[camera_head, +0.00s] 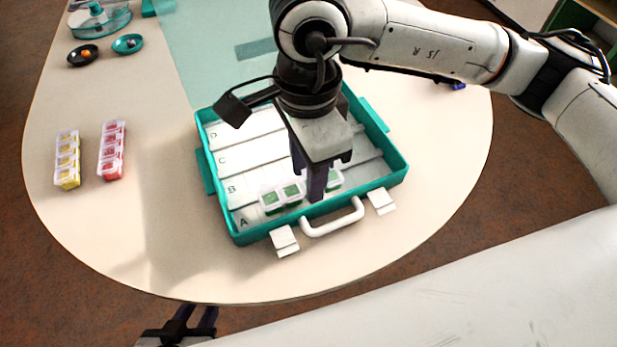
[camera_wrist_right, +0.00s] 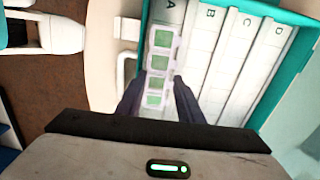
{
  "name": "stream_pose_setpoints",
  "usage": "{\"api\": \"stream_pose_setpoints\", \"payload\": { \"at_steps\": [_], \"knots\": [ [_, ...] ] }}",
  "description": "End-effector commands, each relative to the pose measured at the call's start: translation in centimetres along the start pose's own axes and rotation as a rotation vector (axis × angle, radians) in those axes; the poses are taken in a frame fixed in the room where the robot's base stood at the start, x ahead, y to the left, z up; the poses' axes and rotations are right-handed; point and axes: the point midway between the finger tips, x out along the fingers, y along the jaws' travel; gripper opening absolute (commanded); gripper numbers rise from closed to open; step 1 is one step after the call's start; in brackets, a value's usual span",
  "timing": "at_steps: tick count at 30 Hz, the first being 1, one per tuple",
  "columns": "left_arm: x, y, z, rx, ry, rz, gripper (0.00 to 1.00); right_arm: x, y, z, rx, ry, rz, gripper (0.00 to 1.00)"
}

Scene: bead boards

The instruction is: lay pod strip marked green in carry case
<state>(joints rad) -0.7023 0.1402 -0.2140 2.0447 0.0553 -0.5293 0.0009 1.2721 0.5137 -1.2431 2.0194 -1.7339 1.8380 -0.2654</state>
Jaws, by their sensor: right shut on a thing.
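The green-marked pod strip (camera_wrist_right: 158,65) has clear lids over green squares. In the head view the strip (camera_head: 270,201) is at the front of the open teal carry case (camera_head: 240,236), along the row lettered A. Whether it rests on the case floor or is just above it, I cannot tell. My right gripper (camera_head: 316,190) points down and is shut on the strip's middle, hiding part of it. In the wrist view its fingers (camera_wrist_right: 158,100) straddle the strip. My left gripper (camera_head: 190,318) is apart from the case, below the table's front edge, with fingers spread and empty.
Rows B, C and D of the case look empty. A yellow pod strip (camera_head: 67,160) and a red pod strip (camera_head: 112,150) stand on the table's left. Small dishes (camera_head: 127,44) are at the back left. The case's white handle (camera_head: 333,218) and latches face front.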

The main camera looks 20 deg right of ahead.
Motion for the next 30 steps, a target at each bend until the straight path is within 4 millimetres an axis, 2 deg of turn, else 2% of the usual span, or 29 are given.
{"api": "stream_pose_setpoints", "payload": {
  "at_steps": [1, 3, 14, 15, 18, 30],
  "knots": [
    [0.1, 0.0, 0.1, 0.000, 0.001, 0.000, 0.31, 1.1, 0.2, -0.1, 0.000, 0.002, 0.008, 0.06],
    [0.1, 0.0, 0.1, 0.000, 0.001, 0.000, 0.31, 1.9, 0.2, 0.0, 0.000, 0.001, 0.007, 0.06],
    [0.5, -0.1, 0.3, 0.000, 0.005, 0.000, 0.31, 2.5, 0.1, 0.0, -0.001, 0.001, 0.004, 0.06],
    [0.5, -0.1, 0.3, 0.000, 0.005, 0.001, 0.31, 2.5, 0.1, 0.0, -0.001, 0.001, 0.004, 0.35],
    [0.3, -0.1, 0.2, 0.000, 0.005, 0.001, 0.31, 2.3, 0.1, 0.0, -0.001, 0.001, 0.006, 0.52],
    [-0.1, -0.1, -0.2, 0.001, 0.005, 0.000, 0.31, 1.8, 0.2, 0.0, -0.002, 0.001, 0.006, 0.53]
  ]
}}
